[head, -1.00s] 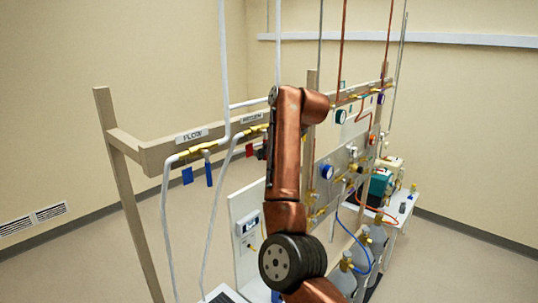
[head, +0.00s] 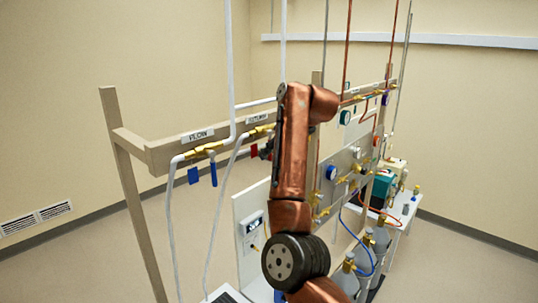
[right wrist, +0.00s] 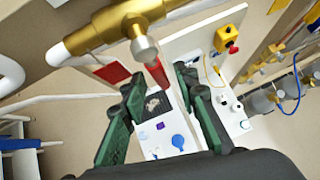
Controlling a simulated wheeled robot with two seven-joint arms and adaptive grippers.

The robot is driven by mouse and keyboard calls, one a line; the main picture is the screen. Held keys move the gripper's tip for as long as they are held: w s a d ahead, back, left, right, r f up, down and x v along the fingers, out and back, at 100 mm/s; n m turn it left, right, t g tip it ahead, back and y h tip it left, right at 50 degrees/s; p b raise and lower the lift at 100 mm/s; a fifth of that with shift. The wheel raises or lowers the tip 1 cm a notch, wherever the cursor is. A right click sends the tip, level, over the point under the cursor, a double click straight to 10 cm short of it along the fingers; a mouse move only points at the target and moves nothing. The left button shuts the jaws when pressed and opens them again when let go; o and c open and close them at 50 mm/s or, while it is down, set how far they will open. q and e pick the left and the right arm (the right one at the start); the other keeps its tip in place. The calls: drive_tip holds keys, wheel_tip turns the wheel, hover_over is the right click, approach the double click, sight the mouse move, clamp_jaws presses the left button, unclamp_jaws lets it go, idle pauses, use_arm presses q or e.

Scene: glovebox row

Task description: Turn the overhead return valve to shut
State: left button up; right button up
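The return valve is a brass body (right wrist: 120,25) on the overhead rail, large in the right wrist view. In the head view its brass (head: 262,129) shows beside my copper right arm. Its red lever (right wrist: 157,74) hangs down from the brass stem. My right gripper (right wrist: 158,84) is open, its green fingers on either side of the lever's lower end. I cannot tell whether a finger touches it. In the head view the right gripper (head: 266,150) is a small dark shape mostly hidden by the arm. A red tag (right wrist: 110,71) hangs beside the lever. My left gripper is not in view.
The flow valve (head: 205,149) with a blue lever (head: 213,172) and blue tag (head: 194,175) is left along the wooden rail (head: 160,160). White hoses (head: 170,215) hang below. A panel with gauges, gas cylinders and a white bench (head: 405,212) stand to the right.

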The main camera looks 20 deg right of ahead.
drive_tip(key=v, duration=1)
drive_tip(key=shift+s+r, duration=0.2)
drive_tip(key=shift+d, duration=0.15)
